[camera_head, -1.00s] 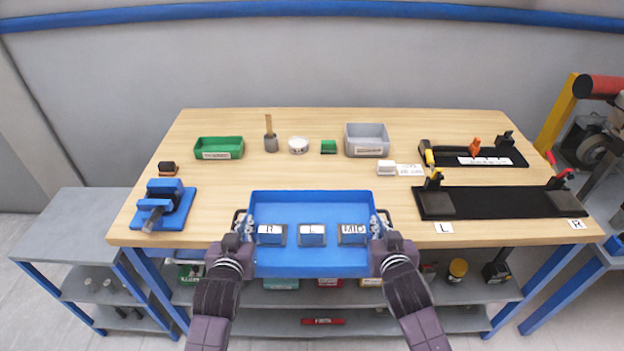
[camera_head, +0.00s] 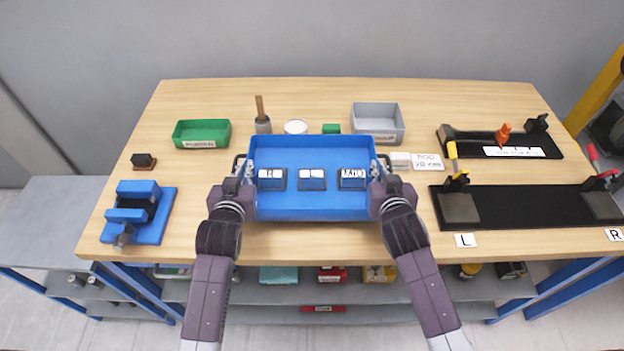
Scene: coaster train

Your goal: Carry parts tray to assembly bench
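The blue parts tray (camera_head: 312,208) is over the front middle of the wooden assembly bench (camera_head: 310,242). It looks level and holds three labelled blocks: one at left (camera_head: 271,180), one in the middle (camera_head: 312,180) and one at right (camera_head: 352,180). My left gripper (camera_head: 242,172) is at the tray's left handle and appears shut on it. My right gripper (camera_head: 384,170) is at the right handle and appears shut on it. The fingertips are partly hidden by my wrists. I cannot tell whether the tray touches the bench top.
Behind the tray stand a green bin (camera_head: 202,134), a brush (camera_head: 262,118), a white round dish (camera_head: 296,127) and a grey bin (camera_head: 377,122). A blue vise (camera_head: 139,212) is at left. Black fixtures (camera_head: 530,207) lie at right. Bare wood lies between vise and tray.

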